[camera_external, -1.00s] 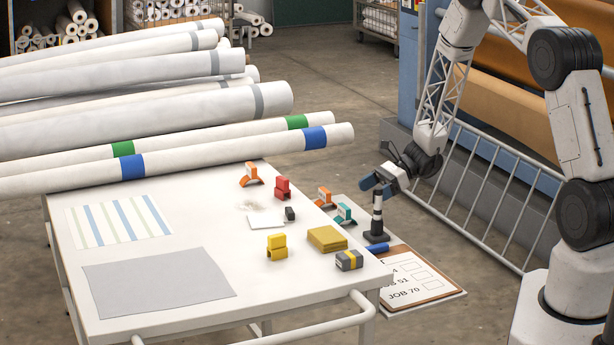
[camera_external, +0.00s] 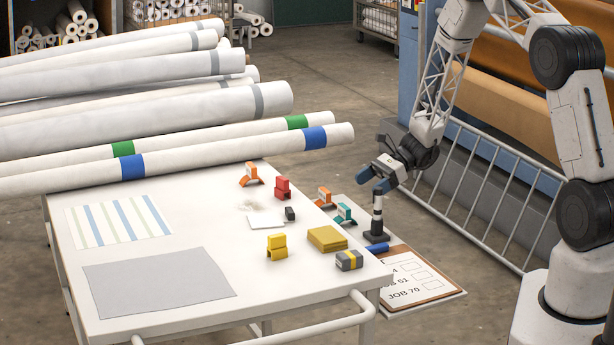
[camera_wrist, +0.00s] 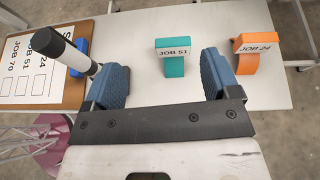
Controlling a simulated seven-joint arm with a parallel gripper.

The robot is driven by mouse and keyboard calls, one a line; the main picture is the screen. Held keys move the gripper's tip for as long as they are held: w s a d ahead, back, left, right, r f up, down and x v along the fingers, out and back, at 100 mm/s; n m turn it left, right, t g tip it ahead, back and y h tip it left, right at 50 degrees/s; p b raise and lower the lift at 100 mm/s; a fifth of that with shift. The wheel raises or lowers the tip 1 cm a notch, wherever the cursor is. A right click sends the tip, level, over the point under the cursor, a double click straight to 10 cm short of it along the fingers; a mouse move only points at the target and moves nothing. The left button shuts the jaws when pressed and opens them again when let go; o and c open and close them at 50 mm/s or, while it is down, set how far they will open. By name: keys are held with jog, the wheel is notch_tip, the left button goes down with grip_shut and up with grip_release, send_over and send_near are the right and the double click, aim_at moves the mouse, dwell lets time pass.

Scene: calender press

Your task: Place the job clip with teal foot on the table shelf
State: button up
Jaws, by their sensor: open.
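The teal clip marked JOB 51 (camera_wrist: 174,66) stands upright, its teal foot down on a white surface. It also shows beside the table's right edge in the external view (camera_external: 345,211). My gripper (camera_external: 374,180) is open and empty, above and to the right of this clip. In the wrist view the clip appears between the two blue fingers but beyond their tips, apart from them. An orange clip marked JOB 24 (camera_wrist: 246,60) stands to its right. I cannot tell which part of the table (camera_external: 180,235) is the shelf.
A black-and-white post (camera_external: 377,215) stands close below my gripper, by a clipboard (camera_external: 425,293) with a job list.

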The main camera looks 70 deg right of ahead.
jog(key=s+a+r+n+g+h, duration=0.15)
jog(key=a+r+n, duration=0.25)
jog(key=a+r, duration=0.5)
jog(key=s+a+r+n+g, duration=0.3)
jog(key=a+r+n, duration=0.1)
jog(key=a+r, duration=0.5)
jog(key=s+a+r+n+g+h, duration=0.1)
jog(key=s+a+r+n+g, duration=0.15)
jog(key=a+r+n, duration=0.45)
jog(key=s+a+r+n+g+h, duration=0.1)
jog(key=s+a+r+n+h, duration=0.25)
jog(key=s+a+r, duration=0.85)
jog(key=s+a+r+n+t+h, duration=0.1)
jog(key=s+a+r+n+h, duration=0.1)
jog(key=s, duration=0.5)
jog(key=s+a+r+n+h, duration=0.2)
jog(key=s+n, duration=0.3)
jog(key=s, duration=0.3)
jog(key=shift+a+t, duration=0.4)
jog(key=shift+a, duration=0.45)
